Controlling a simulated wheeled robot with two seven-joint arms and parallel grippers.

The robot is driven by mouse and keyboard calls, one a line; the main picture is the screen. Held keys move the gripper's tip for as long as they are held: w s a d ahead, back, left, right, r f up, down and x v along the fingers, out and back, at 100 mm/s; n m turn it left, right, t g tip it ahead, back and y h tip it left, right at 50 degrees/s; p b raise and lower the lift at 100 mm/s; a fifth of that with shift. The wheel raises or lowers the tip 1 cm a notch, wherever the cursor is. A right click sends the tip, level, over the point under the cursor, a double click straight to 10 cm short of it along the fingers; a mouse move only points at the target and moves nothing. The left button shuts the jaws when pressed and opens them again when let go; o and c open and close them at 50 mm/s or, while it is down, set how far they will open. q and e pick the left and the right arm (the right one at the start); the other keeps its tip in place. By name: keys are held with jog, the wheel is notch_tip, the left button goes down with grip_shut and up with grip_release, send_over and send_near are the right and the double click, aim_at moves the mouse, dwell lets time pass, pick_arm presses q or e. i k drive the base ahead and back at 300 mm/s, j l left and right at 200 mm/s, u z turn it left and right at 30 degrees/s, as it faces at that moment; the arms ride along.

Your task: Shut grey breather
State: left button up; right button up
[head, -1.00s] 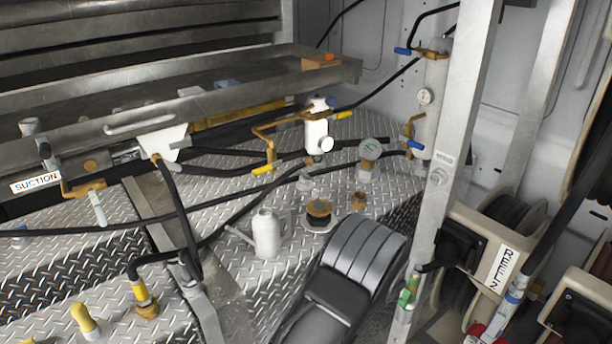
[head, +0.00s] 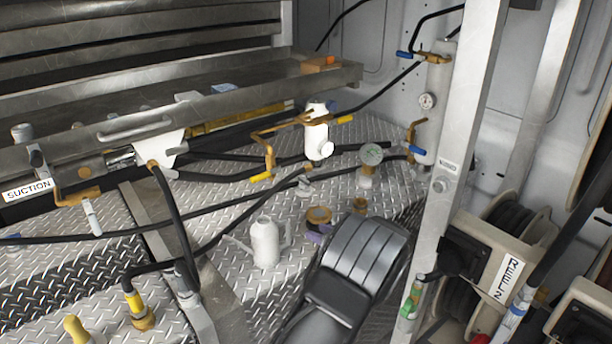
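A pale grey, bottle-shaped fitting (head: 265,243) with thin arms at its sides stands upright on the tread plate, left of centre. It looks like the grey breather, but I cannot tell its open or shut state. My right gripper is not in view.
A brass-topped cap (head: 319,215) sits just right of the fitting. A metal post (head: 440,180) stands at the right, before hose reels (head: 505,225). A metal tray (head: 150,115) spans the back left.

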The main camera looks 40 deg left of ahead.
aim_at(303, 184)
jog(key=i+j, duration=0.7)
jog(key=j, duration=0.1)
